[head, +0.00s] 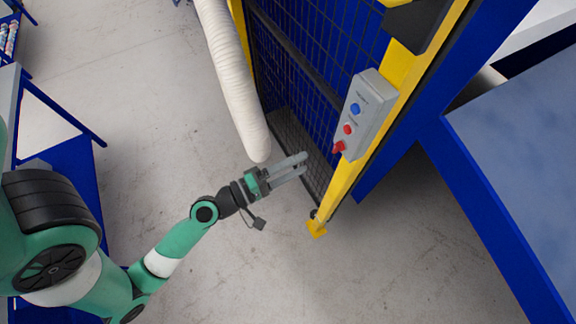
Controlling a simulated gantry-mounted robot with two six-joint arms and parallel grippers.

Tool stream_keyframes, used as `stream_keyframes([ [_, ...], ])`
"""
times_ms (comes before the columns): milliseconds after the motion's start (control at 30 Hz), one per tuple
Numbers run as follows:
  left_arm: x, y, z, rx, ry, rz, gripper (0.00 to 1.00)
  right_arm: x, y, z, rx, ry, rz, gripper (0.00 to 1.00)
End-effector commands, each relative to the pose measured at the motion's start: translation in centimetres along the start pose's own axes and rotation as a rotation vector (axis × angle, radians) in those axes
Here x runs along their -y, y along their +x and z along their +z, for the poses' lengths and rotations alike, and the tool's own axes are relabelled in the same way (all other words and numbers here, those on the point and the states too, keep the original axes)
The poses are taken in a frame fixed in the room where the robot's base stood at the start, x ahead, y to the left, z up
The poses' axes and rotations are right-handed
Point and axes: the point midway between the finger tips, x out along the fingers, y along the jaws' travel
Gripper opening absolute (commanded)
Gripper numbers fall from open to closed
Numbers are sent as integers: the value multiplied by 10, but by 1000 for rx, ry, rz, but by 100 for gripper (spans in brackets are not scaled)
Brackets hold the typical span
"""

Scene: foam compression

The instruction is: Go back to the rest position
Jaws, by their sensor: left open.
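My left gripper (305,164) is at the centre of the head view, at the end of my green and white left arm. Its two grey fingers are parallel with a small gap, and nothing is between them. The fingers point right, toward the lower end of a grey control box (366,114). The box has a blue button, a red button and a red knob (339,147) at its lower edge. The fingertips appear short of the knob; I cannot tell the exact distance. My right gripper is not in view.
The box is mounted on a yellow post (345,185) beside a dark mesh fence (315,50). A thick white hose (228,70) hangs just above the gripper. A blue-framed table (520,160) stands at right, blue racks (60,105) at left. Grey floor (270,270) below is clear.

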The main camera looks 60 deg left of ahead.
Motion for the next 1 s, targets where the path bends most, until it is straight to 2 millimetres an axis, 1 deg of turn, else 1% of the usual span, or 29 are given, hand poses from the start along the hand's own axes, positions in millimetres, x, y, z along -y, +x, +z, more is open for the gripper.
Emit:
stream_keyframes([
  [33,6,-10,-2,-6,-1,-2,78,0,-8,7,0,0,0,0],
  [100,4,-19,-2,-5,0,-1,78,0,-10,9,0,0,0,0],
  [200,1,-25,0,-2,0,0,78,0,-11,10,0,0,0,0],
  [767,0,-26,0,1,0,0,78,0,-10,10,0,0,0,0],
  [833,-1,-24,5,17,2,3,78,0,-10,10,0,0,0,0],
  [867,-6,-21,8,30,8,16,78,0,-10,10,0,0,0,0],
  [933,-26,-5,14,67,33,75,78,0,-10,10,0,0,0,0],
  [967,-40,4,18,88,48,112,78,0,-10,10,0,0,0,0],
  [1000,-62,16,25,118,70,172,78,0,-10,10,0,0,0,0],
])
